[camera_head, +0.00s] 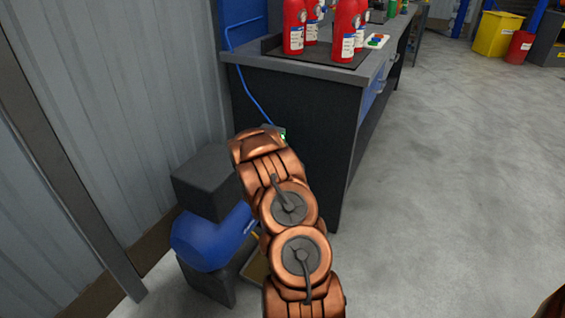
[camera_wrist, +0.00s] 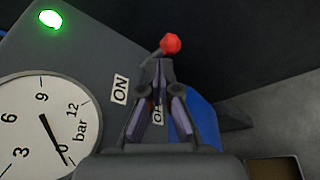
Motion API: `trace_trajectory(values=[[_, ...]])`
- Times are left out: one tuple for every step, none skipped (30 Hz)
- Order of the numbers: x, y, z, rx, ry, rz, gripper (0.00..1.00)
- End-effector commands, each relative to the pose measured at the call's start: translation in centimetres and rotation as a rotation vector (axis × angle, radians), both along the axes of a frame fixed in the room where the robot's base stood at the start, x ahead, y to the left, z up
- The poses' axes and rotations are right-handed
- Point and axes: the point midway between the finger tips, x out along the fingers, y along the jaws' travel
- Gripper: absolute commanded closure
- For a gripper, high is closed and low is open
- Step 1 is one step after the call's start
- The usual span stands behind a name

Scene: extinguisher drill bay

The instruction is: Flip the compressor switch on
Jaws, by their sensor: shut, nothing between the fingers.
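The compressor (camera_head: 213,238), with a blue tank and a dark box on top, stands by the wall in the head view. In the wrist view its grey panel (camera_wrist: 85,58) fills the left side. The switch is a short lever with a red knob (camera_wrist: 171,44). Its lower stem is partly hidden by my fingers. An ON label (camera_wrist: 120,89) is left of my gripper (camera_wrist: 158,64); a second label (camera_wrist: 157,113), partly covered, shows between the fingers. My gripper is shut and empty, tips close to the lever; contact is unclear. The head view hides it behind my arm.
A lit green lamp (camera_wrist: 50,18) and a dial gauge (camera_wrist: 40,128), needle near 0, are on the panel. A workbench (camera_head: 290,110) with red extinguishers (camera_head: 345,32) stands behind the compressor. The floor (camera_head: 450,190) to the right is clear.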

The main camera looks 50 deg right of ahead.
Motion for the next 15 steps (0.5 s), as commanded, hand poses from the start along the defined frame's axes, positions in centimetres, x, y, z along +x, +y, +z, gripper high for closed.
trace_trajectory(values=[[-0.27, -0.23, 0.26, 0.000, 0.000, -0.004, 1.00], [-0.37, -0.34, 0.29, 0.000, -0.001, -0.007, 1.00], [-0.50, -0.44, 0.29, 0.000, 0.000, -0.009, 1.00], [-0.56, -0.51, 0.32, 0.001, 0.000, -0.010, 1.00], [-0.62, -0.57, 0.35, 0.000, 0.000, -0.012, 1.00], [-0.70, -0.64, 0.38, 0.001, -0.001, -0.013, 1.00], [-0.73, -0.69, 0.40, 0.000, -0.001, -0.014, 1.00], [-0.79, -0.73, 0.39, 0.000, -0.001, -0.016, 1.00], [-0.83, -0.77, 0.39, 0.000, -0.001, -0.017, 1.00], [-0.87, -0.80, 0.38, 0.000, -0.001, -0.017, 1.00], [-0.90, -0.83, 0.39, 0.001, -0.002, -0.019, 1.00], [-0.94, -0.87, 0.39, 0.000, -0.002, -0.019, 1.00], [-0.96, -0.89, 0.41, 0.000, -0.003, -0.020, 1.00], [-0.98, -0.90, 0.42, 0.000, -0.003, -0.020, 1.00], [-1.01, -0.93, 0.42, 0.000, -0.003, -0.022, 1.00]])
